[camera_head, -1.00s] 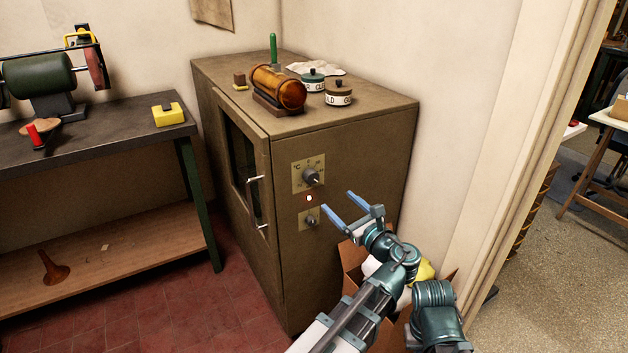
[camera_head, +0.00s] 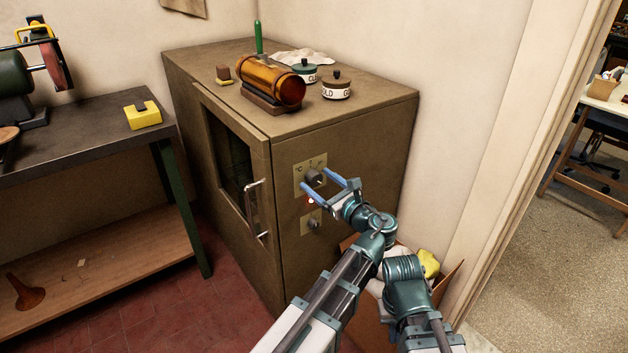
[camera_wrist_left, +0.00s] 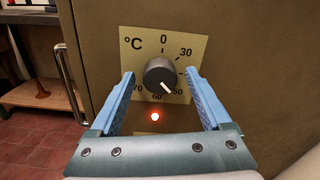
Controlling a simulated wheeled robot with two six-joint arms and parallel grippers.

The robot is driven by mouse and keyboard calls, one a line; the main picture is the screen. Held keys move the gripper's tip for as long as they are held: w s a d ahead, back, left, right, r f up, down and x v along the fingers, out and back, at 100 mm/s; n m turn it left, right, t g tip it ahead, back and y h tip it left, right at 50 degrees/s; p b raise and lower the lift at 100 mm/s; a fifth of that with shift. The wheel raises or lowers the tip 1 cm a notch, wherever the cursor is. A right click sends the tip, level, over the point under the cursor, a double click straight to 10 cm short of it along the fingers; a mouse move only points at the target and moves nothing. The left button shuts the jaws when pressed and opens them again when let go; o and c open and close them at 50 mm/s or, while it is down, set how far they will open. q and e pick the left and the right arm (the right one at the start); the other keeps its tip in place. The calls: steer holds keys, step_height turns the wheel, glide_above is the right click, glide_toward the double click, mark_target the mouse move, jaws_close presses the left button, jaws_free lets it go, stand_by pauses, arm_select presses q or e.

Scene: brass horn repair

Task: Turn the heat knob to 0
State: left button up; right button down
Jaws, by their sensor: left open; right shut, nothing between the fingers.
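The heat knob (camera_head: 314,178) is a dark round knob on a brass-coloured °C dial plate (camera_wrist_left: 130,58) on the cabinet's front. In the left wrist view the knob (camera_wrist_left: 160,74) has a white mark pointing to the lower right, near 50. The 0 is at the top of the dial. My left gripper (camera_head: 316,178) is open, its two blue fingertips on either side of the knob with gaps in the wrist view (camera_wrist_left: 160,74). I cannot tell how far the tips reach along the knob. My right gripper is not in view.
A red lamp (camera_wrist_left: 155,116) glows below the dial, with a smaller knob (camera_head: 313,224) under it. The oven cabinet's door handle (camera_head: 254,208) juts out at the left. Jars (camera_head: 336,88) and an amber cylinder (camera_head: 272,82) stand on top. A cardboard box (camera_head: 372,318) stands low at the right.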

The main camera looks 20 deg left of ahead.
arm_select(q)
jaws_close()
stand_by(0.3)
steer(key=n, duration=0.6)
steer(key=shift+s+n, duration=0.1)
steer(key=shift+n, duration=0.3)
steer(key=n, duration=0.7)
steer(key=shift+f, duration=0.1)
steer(key=n, duration=0.6)
steer(key=shift+f+n, duration=0.1)
steer(key=shift+n, duration=0.2)
steer(key=n, duration=0.6)
steer(key=shift+f+n, duration=0.1)
steer(key=shift+n, duration=0.3)
